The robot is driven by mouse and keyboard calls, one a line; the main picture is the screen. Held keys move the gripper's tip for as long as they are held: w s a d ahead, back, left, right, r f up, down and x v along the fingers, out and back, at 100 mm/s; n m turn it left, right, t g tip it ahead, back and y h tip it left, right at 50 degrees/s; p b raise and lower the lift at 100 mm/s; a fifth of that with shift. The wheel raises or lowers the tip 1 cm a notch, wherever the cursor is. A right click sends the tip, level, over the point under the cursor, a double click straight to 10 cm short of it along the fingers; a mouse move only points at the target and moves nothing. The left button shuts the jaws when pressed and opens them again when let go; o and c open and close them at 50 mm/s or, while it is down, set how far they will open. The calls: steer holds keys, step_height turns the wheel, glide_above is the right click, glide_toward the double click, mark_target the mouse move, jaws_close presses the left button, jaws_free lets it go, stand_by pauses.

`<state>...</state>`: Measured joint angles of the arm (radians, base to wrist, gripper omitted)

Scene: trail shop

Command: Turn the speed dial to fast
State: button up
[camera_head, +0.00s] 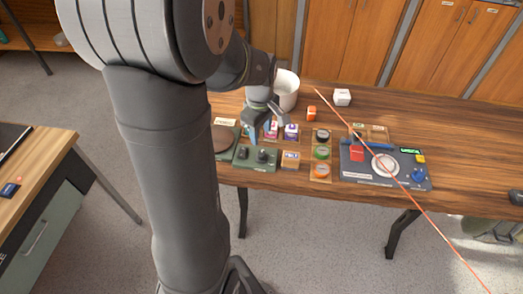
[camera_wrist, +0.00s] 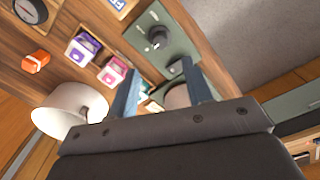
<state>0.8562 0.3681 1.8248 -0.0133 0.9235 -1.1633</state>
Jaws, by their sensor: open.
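A dark green control box (camera_head: 256,166) stands on the wooden table near its front edge, with two black knobs on top. The left knob (camera_head: 243,152) and right knob (camera_head: 262,155) show in the head view; which one is the speed dial I cannot tell. In the wrist view the green box (camera_wrist: 182,42) carries a black knob (camera_wrist: 157,37) beyond the fingertips. Another dark knob is partly visible near the right fingertip. My gripper (camera_head: 261,132) is open above and behind the box. Its blue fingers (camera_wrist: 160,70) are apart with nothing held. The dial markings are too small to read.
A white bin (camera_head: 286,90) stands behind the gripper.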

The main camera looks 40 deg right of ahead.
mark_target(261, 153)
step_height(261, 153, down, 10)
steer(key=shift+d+r, duration=0.1)
steer(key=shift+r, duration=0.05)
stand_by(0.3)
steer(key=c, duration=1)
